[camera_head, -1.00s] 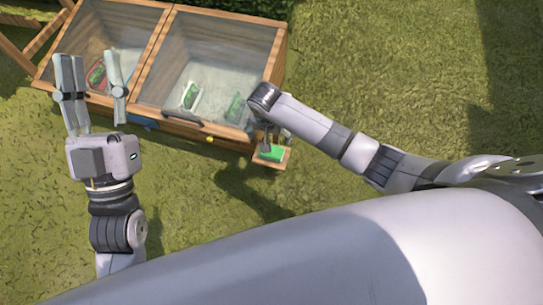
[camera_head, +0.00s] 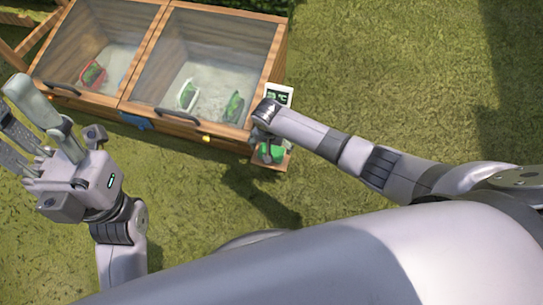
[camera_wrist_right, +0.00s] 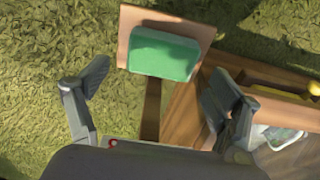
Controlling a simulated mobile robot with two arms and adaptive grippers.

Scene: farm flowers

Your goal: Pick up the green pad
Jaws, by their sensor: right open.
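The green pad (camera_wrist_right: 165,54) lies on a small wooden shelf (camera_wrist_right: 131,24) that sticks out from the box corner. The pad also shows in the head view (camera_head: 277,153), partly hidden by my right gripper. My right gripper (camera_wrist_right: 160,70) is open and empty. Its two fingers stand apart in the right wrist view, with the pad beyond and between them, not held. In the head view my right gripper (camera_head: 266,143) is above the shelf. My left gripper (camera_head: 38,125) is open and empty, in front of the box's left end, far from the pad.
A wooden box with glass lids (camera_head: 205,45) holds a red-rimmed item (camera_head: 92,74), a white-and-green item (camera_head: 187,95) and a green item (camera_head: 233,106). A small display (camera_head: 279,94) stands at its right side. Open grass (camera_head: 400,80) lies right.

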